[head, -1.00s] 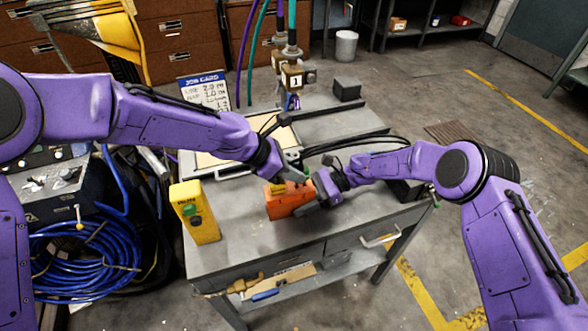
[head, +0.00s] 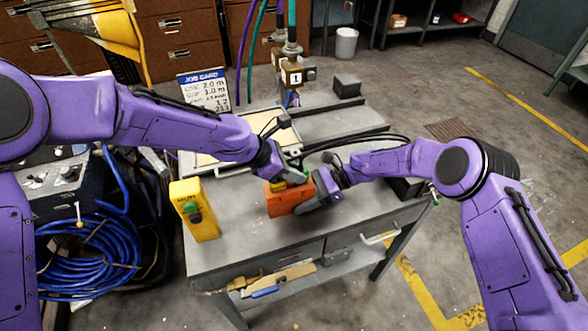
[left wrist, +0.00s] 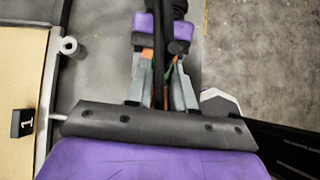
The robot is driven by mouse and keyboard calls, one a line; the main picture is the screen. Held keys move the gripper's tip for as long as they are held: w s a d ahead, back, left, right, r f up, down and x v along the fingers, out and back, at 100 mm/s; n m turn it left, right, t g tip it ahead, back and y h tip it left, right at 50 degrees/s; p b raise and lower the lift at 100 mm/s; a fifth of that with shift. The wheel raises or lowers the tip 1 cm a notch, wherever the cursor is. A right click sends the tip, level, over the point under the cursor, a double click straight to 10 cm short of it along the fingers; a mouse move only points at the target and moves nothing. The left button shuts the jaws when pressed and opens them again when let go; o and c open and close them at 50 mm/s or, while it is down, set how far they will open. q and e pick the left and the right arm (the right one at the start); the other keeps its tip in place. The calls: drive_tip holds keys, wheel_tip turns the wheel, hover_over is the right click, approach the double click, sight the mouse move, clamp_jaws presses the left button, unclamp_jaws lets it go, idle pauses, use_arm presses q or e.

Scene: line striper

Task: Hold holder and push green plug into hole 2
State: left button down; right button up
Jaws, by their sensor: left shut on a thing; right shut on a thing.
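The orange holder (head: 286,203) stands near the front middle of the grey workbench. My right gripper (head: 318,198) is shut on its right end. My left gripper (head: 298,178) is directly above the holder, shut on the green plug, which is mostly hidden by the fingers. In the left wrist view, the left gripper's fingers (left wrist: 165,92) point away, with a little green (left wrist: 168,70) and orange between them. Hole 2 is hidden, and I cannot tell how deep the plug sits.
A yellow box with a green knob (head: 196,212) stands at the bench's front left. A job card (head: 204,90), a pale-topped tray (head: 215,160) and a dark block (head: 347,87) are farther back. Black cables arch behind the holder. The bench front is clear.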

use_arm(q)
drive_tip(key=shift+s+f, duration=0.15)
drive_tip(key=shift+f, duration=0.05)
idle(0.3)
drive_tip(key=shift+r, duration=0.1)
drive_tip(key=shift+r, duration=0.7)
idle(0.6)
drive_tip(key=shift+f, duration=0.85)
idle(0.9)
drive_tip(key=shift+r, duration=0.2)
drive_tip(key=shift+r, duration=0.65)
idle(0.7)
drive_tip(key=shift+f, duration=0.85)
idle(0.9)
